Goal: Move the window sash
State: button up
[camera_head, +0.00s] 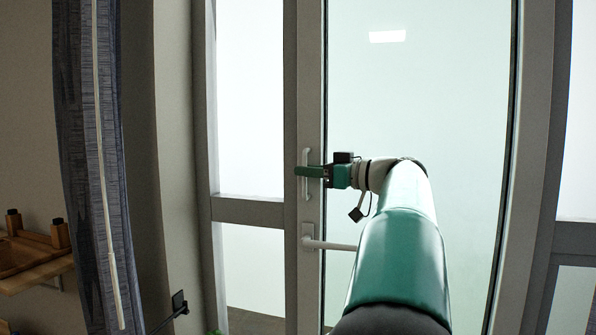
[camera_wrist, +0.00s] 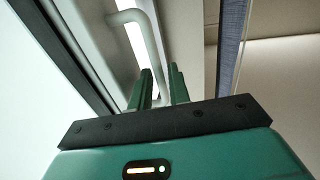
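The window sash is a tall glazed panel in a grey frame (camera_head: 308,80), upright in the middle of the head view. A white vertical pull handle (camera_head: 306,158) is on its left stile; its bent upper end also shows in the wrist view (camera_wrist: 152,42). My gripper (camera_head: 300,171) reaches across this handle from the right, at about its mid-height. In the wrist view my two green fingers (camera_wrist: 162,82) stand apart, with the handle bar running down between them. Firm contact cannot be seen. The part of the bar behind the fingers is hidden.
A white lever handle (camera_head: 328,245) sits below on the same stile. Fixed panes flank the sash. A blue-grey curtain (camera_head: 88,130) hangs at the left, with a wooden shelf (camera_head: 35,262) beyond it. Clear glass lies behind my arm.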

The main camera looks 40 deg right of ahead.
jog(key=shift+x, duration=1.6)
grip_shut()
jog(key=s+a+n+g+y, duration=0.1)
jog(key=s+a+n+y, duration=0.1)
jog(key=s+a, duration=0.4)
jog(key=shift+a+y, duration=0.6)
jog(key=shift+a, duration=0.4)
jog(key=shift+w, duration=0.1)
grip_release()
